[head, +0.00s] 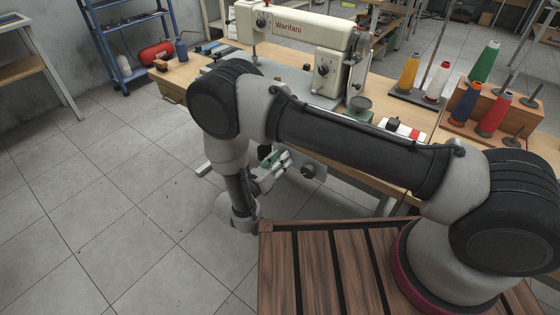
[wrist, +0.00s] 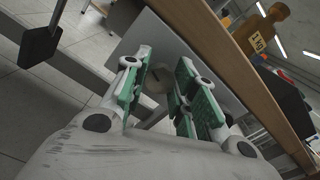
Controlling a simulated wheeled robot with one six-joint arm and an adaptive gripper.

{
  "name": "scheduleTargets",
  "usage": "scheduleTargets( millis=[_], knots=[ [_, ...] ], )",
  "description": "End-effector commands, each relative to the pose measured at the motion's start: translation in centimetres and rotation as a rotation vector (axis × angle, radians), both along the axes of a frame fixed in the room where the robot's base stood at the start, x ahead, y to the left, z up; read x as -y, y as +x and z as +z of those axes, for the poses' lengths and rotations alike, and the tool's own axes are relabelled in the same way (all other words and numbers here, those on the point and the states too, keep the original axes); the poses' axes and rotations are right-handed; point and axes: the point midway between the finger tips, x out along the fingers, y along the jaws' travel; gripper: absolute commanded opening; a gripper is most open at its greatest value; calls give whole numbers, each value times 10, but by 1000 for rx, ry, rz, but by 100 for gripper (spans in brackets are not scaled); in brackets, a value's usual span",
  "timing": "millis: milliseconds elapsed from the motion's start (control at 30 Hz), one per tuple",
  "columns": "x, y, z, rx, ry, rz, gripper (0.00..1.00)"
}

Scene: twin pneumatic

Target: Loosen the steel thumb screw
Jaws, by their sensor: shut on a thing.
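In the head view my gripper (head: 284,160) is under the table's front edge, pointing right, and my arm covers part of that area. I cannot make out the screw there for certain.
The wooden table edge (wrist: 225,45) runs close beside my gripper. A cream sewing machine (head: 305,38) stands on the table, with thread cones (head: 437,80) at right. A dark pedal-like part (wrist: 40,45) hangs at left in the wrist view.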

Motion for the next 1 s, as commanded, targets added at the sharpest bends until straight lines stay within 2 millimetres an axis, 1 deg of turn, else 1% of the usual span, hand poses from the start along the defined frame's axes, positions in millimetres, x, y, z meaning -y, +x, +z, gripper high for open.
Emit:
scheduleTargets(
  millis=[100, 133, 233, 267, 533, 667, 767, 1000],
  knots=[
    [0, 0, -1, -1, 1, 2, 3],
    [0, 0, -1, -1, 1, 2, 29],
    [0, 0, 0, -1, 1, 2, 47],
    [0, 0, 0, 0, 0, 1, 49],
    [0, 0, 0, 0, 1, 1, 49],
    [-6, -6, 0, 0, 1, 3, 49],
    [-16, -19, 0, 1, 2, 5, 49],
    [-50, -62, -1, 1, 2, 5, 49]
  ],
)
